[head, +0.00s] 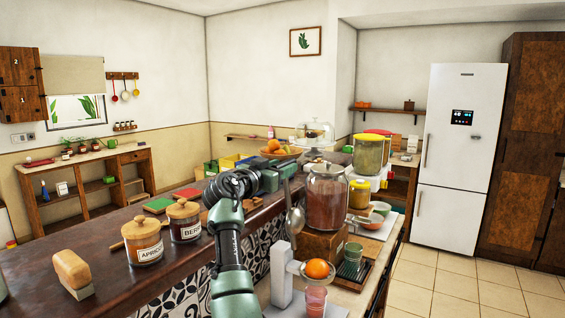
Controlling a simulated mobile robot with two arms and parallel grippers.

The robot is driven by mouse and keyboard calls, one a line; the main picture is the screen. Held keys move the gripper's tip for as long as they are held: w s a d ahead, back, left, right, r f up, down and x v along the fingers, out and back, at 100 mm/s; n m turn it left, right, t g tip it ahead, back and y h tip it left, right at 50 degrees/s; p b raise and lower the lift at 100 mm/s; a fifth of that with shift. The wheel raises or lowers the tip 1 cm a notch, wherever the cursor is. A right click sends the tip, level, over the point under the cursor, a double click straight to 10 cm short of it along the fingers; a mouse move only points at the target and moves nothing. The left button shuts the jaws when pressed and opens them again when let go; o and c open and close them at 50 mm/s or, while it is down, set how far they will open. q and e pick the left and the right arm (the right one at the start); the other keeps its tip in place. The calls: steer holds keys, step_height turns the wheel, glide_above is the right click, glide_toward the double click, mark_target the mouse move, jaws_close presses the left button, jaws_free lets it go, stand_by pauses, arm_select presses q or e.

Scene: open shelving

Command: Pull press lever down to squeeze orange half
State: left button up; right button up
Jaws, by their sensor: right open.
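The press is a white stand (282,272) at the bottom centre, on the lower counter. An orange half (317,269) sits in its holder, above a pinkish glass (315,299). A grey metal spoon-shaped piece (294,222), apparently the raised press lever, stands above the white stand with its thin end upward. My right gripper (288,172) is open at the top of this piece; the view is too small to tell whether they touch. My arm rises from the bottom edge and bends right. My left gripper is out of view.
A large brown jar (327,197) stands close right of the lever on a wooden box. A green cup (352,254) stands on a tray right of the press.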

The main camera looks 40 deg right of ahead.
steer(key=shift+w+d, duration=0.1)
steer(key=shift+d, duration=0.45)
steer(key=shift+c, duration=0.3)
jaws_close()
stand_by(0.8)
